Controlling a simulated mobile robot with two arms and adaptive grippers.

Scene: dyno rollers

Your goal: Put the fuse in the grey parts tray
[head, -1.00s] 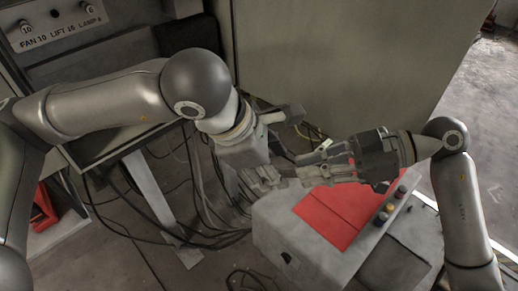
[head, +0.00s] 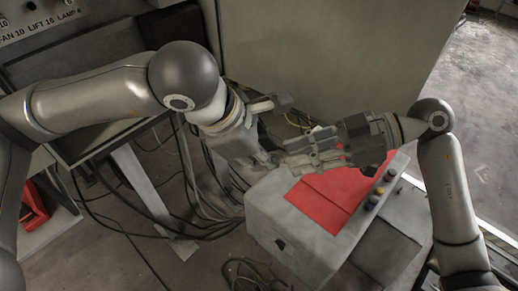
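My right gripper (head: 290,153) comes in from the right, pointing left, above the grey box with the red top panel. Its fingers lie close to my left gripper's, and whether they hold anything is unclear. My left gripper (head: 264,164) hangs down at the middle, its fingertips near the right gripper's and partly lost against the grey box. I cannot make out the fuse; it may be hidden by the grippers. I cannot identify the grey parts tray in this view.
A labelled panel (head: 40,22) is at upper left. Loose cables (head: 195,190) lie on the floor. A red object (head: 33,205) is at lower left.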

